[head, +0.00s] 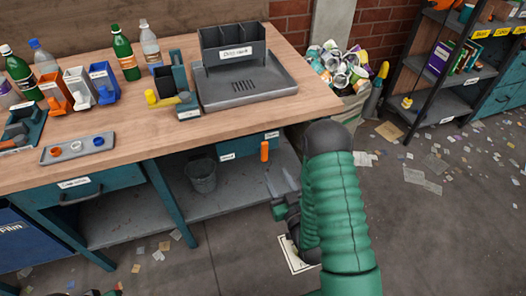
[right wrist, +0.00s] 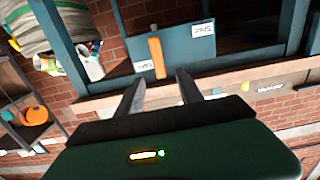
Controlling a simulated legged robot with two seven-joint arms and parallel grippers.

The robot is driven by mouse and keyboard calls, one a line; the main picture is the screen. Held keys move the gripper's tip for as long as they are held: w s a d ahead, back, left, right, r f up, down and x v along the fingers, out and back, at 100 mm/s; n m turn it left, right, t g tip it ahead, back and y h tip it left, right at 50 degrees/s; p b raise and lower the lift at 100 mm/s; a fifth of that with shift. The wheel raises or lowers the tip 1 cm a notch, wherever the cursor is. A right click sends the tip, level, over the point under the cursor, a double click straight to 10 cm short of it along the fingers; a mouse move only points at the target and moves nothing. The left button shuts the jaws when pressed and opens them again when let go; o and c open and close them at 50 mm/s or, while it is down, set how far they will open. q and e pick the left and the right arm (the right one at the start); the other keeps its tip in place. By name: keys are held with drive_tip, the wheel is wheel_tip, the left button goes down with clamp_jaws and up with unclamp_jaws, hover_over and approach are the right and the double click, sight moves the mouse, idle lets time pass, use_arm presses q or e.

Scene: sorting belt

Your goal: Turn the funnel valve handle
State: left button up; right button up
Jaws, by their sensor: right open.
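An orange upright bar (head: 264,151), which looks like the valve handle, stands at the front of a teal labelled box (head: 238,152) under the workbench. In the right wrist view the orange bar (right wrist: 157,57) shows ahead of the fingers, against the teal box. I cannot make out a funnel. My right gripper (head: 279,181) is open and empty, below and in front of the bar and apart from it. Its two fingers (right wrist: 160,92) point towards the box. A small dark piece, perhaps of my left gripper, shows at the bottom left edge of the head view; its fingers are hidden.
The workbench top (head: 150,125) overhangs the shelf (head: 205,205), where a grey bucket (head: 202,176) stands left of the box. A container of crushed cans (head: 340,75) stands right of the bench. Scraps litter the floor.

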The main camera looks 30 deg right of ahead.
sight(265, 149)
drive_tip(key=b+x, duration=0.7)
drive_tip(key=b, duration=0.5)
drive_tip(key=shift+w+d+r, duration=0.1)
drive_tip(key=shift+d+r, duration=0.05)
drive_tip(key=x, duration=0.2)
drive_tip(key=r+x, duration=0.1)
drive_tip(key=x, duration=0.1)
drive_tip(key=shift+w+d+b, duration=0.1)
drive_tip(key=shift+w+b, duration=0.2)
drive_tip(key=shift+w, duration=0.05)
drive_tip(key=shift+w+d, duration=0.15)
drive_tip(key=shift+w, duration=0.35)
clamp_jaws()
